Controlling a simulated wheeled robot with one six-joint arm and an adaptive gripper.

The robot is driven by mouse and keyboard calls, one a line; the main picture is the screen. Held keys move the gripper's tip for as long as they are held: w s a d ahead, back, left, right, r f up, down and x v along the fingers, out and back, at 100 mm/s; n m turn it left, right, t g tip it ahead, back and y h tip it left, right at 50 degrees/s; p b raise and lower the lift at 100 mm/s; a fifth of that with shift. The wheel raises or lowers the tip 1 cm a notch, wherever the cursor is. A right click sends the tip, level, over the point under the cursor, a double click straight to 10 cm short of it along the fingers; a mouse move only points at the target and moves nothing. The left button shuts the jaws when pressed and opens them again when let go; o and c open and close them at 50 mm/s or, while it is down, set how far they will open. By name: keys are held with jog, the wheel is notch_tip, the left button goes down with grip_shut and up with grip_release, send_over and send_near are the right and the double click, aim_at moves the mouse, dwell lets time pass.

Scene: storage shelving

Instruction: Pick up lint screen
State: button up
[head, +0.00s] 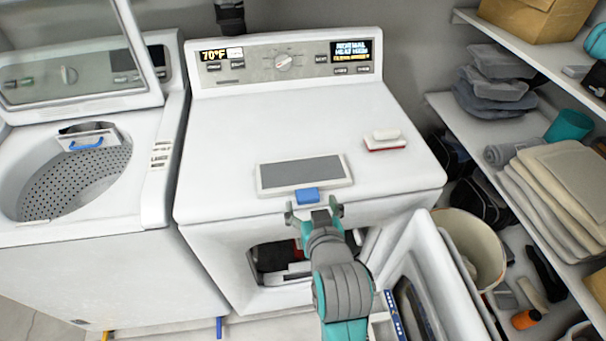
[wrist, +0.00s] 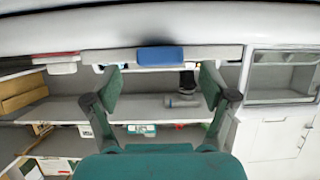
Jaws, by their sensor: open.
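The lint screen (head: 302,172) is a flat grey panel in a white frame with a blue handle (head: 307,195). It lies on the top of the white dryer (head: 390,224) at the front edge, handle toward me. My gripper (head: 314,210) is open and empty, just in front of the handle. In the wrist view the blue handle (wrist: 161,56) shows beyond and between the spread fingers of my gripper (wrist: 160,70), apart from them. The screen's white edge (wrist: 110,57) runs to both sides of the handle.
A white brush with a red base (head: 385,141) lies right of the screen on the dryer top. The dryer's door (head: 430,270) stands open below, right of my arm. An open washer (head: 75,255) is at left; loaded shelves (head: 480,125) and a bucket (head: 470,240) are at right.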

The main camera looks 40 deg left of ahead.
aim_at(304, 179)
jog(key=shift+x, duration=1.1)
jog(key=c, duration=1.3)
